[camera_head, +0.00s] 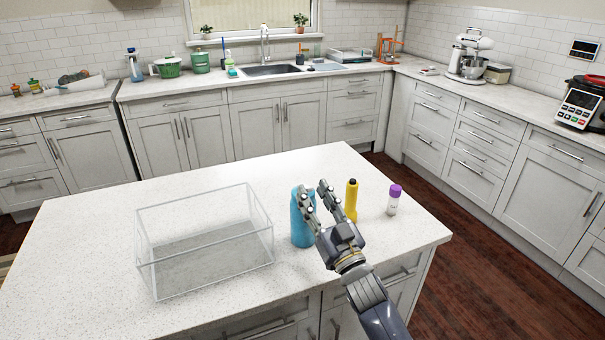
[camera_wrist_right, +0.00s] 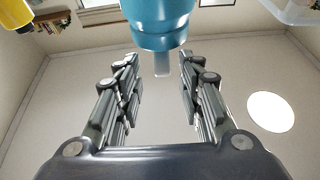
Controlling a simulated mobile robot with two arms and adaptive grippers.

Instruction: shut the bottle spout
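The blue bottle (camera_head: 298,234) stands upright on the white island counter, right of the clear box. Its top is partly hidden behind my right gripper (camera_head: 312,188) in the head view. In the right wrist view the bottle (camera_wrist_right: 158,18) fills the top middle, and a small pale spout (camera_wrist_right: 162,64) sticks out from its end. The right gripper's fingers (camera_wrist_right: 160,56) are spread apart, one on each side of the spout, with gaps on both sides and nothing between the finger pads. My left gripper is in neither view.
The clear open box (camera_head: 205,240) sits left of the bottle. A yellow bottle (camera_head: 351,200) and a small purple-capped container (camera_head: 393,200) stand to the right, close to my right gripper. The island counter's left part (camera_head: 90,255) is clear.

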